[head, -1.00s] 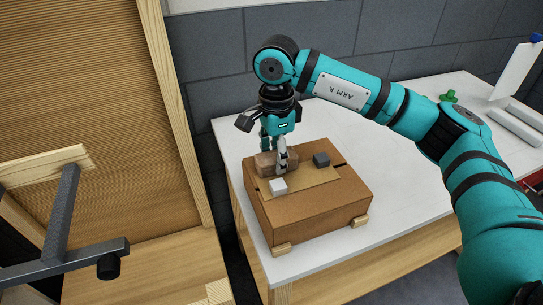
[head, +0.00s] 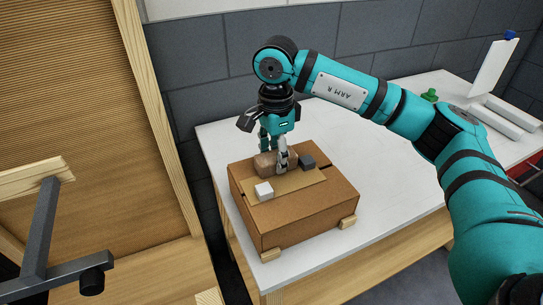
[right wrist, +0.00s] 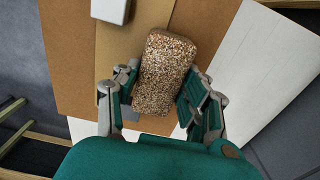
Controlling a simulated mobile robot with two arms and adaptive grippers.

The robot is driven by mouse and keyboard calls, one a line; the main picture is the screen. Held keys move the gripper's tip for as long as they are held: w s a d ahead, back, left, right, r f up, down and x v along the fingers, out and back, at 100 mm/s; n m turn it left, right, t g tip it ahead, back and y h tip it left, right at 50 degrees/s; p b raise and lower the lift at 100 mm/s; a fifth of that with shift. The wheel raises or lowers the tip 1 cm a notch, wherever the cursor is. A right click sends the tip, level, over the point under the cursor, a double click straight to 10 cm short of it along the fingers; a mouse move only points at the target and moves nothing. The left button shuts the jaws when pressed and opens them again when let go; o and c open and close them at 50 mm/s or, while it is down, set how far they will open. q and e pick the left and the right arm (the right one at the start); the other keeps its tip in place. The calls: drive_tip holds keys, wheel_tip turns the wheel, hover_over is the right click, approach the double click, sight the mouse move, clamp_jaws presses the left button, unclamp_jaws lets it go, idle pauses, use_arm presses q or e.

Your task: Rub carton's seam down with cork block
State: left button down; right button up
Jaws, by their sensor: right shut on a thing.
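The brown carton (head: 305,215) stands on the white table, with a paler strip (head: 298,184) along its top. My right gripper (head: 277,165) points down over the carton top, shut on the speckled brown cork block (head: 264,164). In the right wrist view, the cork block (right wrist: 165,70) sits between the fingers of the gripper (right wrist: 163,95), over the strip (right wrist: 118,38) and carton top. The block's underside is hidden, so I cannot tell whether it touches. A white block (head: 264,190) and a dark grey block (head: 306,162) sit on the carton top. My left gripper is out of view.
Small wooden blocks (head: 271,254) stand at the carton's lower edge. The white table (head: 215,150) is clear around it. A green item (head: 429,95) and white pieces (head: 505,115) lie at the right. A wooden panel with a dark metal bar (head: 38,225) stands at left.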

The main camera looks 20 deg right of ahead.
drive_tip(key=shift+r, duration=0.15)
drive_tip(key=shift+r+p, duration=2.1)
drive_tip(key=shift+r, duration=1.3)
drive_tip(key=shift+d, duration=0.1)
